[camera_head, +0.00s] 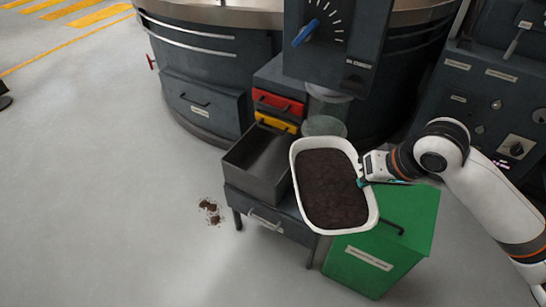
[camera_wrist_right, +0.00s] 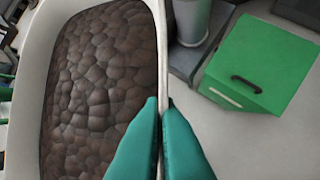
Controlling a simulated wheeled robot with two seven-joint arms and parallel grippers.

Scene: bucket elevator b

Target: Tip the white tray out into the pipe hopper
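The white tray (camera_head: 297,168) is full of dark brown crumbly soil (camera_head: 333,188). It hangs over the grey stand and the green bin and looks about level. My right gripper (camera_head: 363,183) is shut on its right rim; in the right wrist view the teal fingers (camera_wrist_right: 160,112) pinch the tray's rim (camera_wrist_right: 162,60) between them. A pale, see-through round pipe mouth (camera_head: 324,126) stands just beyond the tray's far edge, below the dark dial machine; it may be the pipe hopper. The tray hides part of its base. My left gripper does not show in the head view.
An open, empty-looking grey box (camera_head: 240,166) stands left of the tray, by red (camera_head: 278,103) and yellow (camera_head: 276,122) drawers. The green bin (camera_head: 410,215) is at the right. Some soil (camera_head: 210,210) lies on the floor.

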